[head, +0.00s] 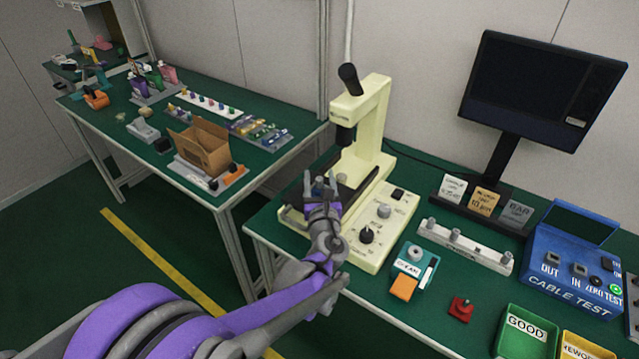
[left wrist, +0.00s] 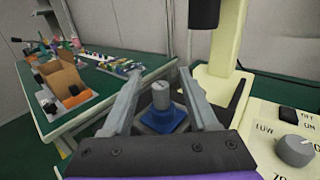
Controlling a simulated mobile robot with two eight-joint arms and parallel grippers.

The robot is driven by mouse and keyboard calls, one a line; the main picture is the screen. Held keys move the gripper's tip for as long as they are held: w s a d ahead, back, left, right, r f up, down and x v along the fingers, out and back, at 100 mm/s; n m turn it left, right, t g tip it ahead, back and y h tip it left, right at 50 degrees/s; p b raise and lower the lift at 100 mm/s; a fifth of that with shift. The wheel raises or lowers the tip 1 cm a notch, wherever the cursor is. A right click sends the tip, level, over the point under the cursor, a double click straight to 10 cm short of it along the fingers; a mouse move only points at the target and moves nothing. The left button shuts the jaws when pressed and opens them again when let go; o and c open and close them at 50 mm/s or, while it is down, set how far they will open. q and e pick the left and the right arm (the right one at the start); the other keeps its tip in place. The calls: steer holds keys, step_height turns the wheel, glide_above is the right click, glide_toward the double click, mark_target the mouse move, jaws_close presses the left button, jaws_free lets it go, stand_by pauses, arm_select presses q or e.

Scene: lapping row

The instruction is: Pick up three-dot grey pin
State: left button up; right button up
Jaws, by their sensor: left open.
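A grey pin (left wrist: 160,96) with a slotted top stands upright in a blue holder (left wrist: 163,120), seen in the left wrist view. I cannot make out any dots on it. My left gripper (left wrist: 161,82) is open, with one finger on each side of the pin and a visible gap to both. In the head view my left gripper (head: 320,183) is at the stage of the cream microscope (head: 370,120), and it mostly hides the pin there. More grey pins stand in a pale rack (head: 465,247) to the right; their dots are too small to tell. My right gripper is not in view.
The microscope column rises just behind my left gripper, with its control knobs (head: 367,235) to the right. A labelled box (head: 413,265), a red piece (head: 460,309), a green GOOD bin (head: 525,335) and a blue cable tester (head: 575,268) stand further right.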

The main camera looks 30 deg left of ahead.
arm_select(q)
jaws_close()
stand_by(0.3)
